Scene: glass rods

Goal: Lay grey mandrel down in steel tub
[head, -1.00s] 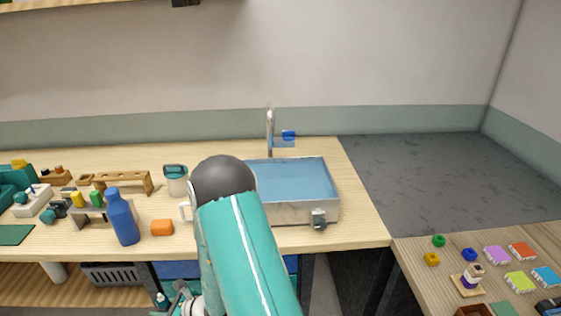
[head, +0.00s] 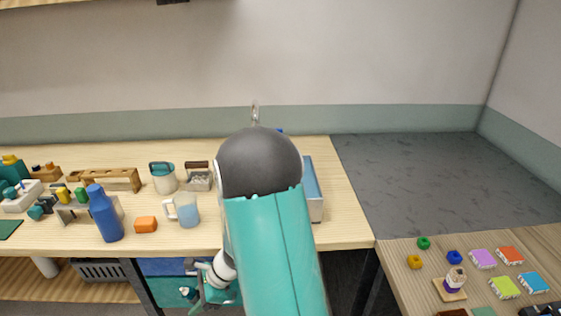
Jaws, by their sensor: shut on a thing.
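The steel tub (head: 316,209) stands on the wooden counter, with a blue inside. My arm hides most of it, and only its right end shows. My gripper (head: 199,287) is low in front of the counter's front edge, left of my arm and well below the tub. It is small and partly covered by my arm. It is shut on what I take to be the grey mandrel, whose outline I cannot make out.
A glass mug (head: 187,211), an orange block (head: 146,225) and a blue bottle (head: 104,214) stand left of my arm. A lidded jar (head: 163,178) and a grey caddy (head: 199,178) are behind them. The counter right of the tub is clear.

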